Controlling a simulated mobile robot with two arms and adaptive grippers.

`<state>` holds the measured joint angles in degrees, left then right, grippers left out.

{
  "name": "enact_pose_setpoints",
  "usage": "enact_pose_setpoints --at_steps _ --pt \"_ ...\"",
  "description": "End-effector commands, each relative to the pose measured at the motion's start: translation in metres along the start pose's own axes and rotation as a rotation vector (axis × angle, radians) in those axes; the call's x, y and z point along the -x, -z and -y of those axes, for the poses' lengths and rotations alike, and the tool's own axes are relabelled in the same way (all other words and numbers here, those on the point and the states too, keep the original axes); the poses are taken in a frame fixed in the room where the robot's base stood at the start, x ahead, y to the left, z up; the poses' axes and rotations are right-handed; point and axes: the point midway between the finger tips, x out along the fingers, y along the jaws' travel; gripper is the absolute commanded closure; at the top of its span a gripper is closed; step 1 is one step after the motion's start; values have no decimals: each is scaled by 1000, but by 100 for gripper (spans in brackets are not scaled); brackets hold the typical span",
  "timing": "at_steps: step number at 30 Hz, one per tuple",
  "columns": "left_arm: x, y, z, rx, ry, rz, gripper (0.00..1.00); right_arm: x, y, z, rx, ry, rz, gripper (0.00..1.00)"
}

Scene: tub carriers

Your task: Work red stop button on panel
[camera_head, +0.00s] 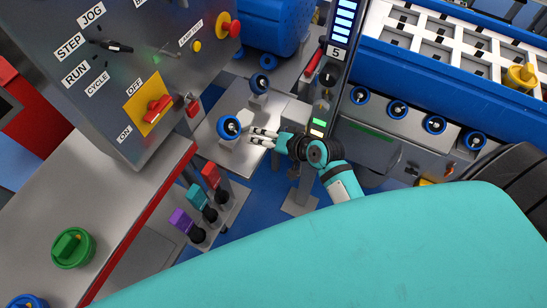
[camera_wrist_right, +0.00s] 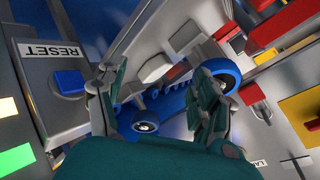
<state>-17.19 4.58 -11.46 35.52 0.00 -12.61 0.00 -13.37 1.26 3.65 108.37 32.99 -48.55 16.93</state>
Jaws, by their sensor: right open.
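The red stop button (camera_head: 232,29) is a round red cap on a yellow base at the right side of the grey control panel (camera_head: 95,55) in the head view. My right gripper (camera_head: 252,137) is open and empty. It is below and to the right of the panel, well apart from the button, with its fingers pointing left toward a blue-rimmed roller. In the right wrist view its two dark fingers (camera_wrist_right: 158,80) are spread apart. Red and yellow parts show at the right there; I cannot tell which is the stop button. My left gripper is not in view.
A red switch (camera_head: 157,107) on a yellow plate is on the panel. Purple, teal and red levers (camera_head: 202,196) stand below it. A dark post (camera_head: 338,70) rises beside my right gripper. A blue reset button (camera_wrist_right: 68,82) shows in the wrist view.

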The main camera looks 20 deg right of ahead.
Motion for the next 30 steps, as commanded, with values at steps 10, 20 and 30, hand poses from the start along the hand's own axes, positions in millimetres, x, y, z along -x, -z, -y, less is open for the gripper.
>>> enact_pose_setpoints --at_steps 10,20,30 --pt "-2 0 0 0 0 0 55 2 -36 -27 125 -96 85 31" --pt "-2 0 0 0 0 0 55 2 -41 -31 142 -109 97 31" --pt "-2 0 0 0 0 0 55 2 -40 -31 141 -108 97 31"
